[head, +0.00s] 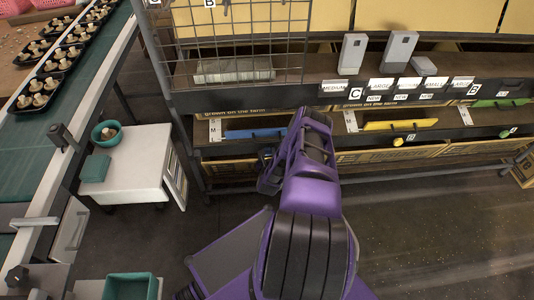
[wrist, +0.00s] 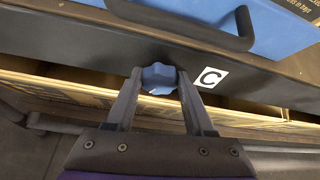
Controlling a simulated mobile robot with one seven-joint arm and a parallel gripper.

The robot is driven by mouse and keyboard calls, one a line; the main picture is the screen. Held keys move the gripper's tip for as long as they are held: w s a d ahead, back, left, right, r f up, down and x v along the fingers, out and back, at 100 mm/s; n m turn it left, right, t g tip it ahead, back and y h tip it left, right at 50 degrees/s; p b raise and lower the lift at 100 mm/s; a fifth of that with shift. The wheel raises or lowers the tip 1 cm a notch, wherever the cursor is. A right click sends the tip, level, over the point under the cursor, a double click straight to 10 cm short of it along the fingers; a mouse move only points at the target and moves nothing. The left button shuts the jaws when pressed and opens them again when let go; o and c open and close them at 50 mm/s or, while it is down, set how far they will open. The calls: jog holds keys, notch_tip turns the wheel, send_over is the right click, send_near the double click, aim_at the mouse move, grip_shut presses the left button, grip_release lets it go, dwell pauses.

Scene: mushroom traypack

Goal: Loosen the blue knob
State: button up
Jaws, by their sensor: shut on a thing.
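The inner faces of the fingers are partly hidden. In the head view my purple arm reaches to the shelf front, and the knob is hidden behind it.
A blue drawer or bin with a dark handle (wrist: 190,25) lies just above the knob. A yellow knob (head: 397,141) and a green strip (head: 497,104) are farther right. A white cart (head: 130,160) and a green conveyor (head: 50,140) stand at left. Open floor lies at right.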

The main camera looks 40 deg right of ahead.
grip_shut()
jog(key=shift+w+a+f+n+g+h, duration=0.15)
jog(key=shift+n+h, duration=0.85)
jog(key=shift+n, duration=0.75)
jog(key=shift+f+n+g+h, duration=0.1)
jog(key=shift+n+h, duration=0.9)
jog(key=shift+n, duration=0.7)
jog(key=shift+w+a+f+n+g+h, duration=0.15)
jog(key=shift+n+h, duration=0.85)
jog(key=shift+n, duration=0.75)
jog(key=shift+s+d+r, duration=0.1)
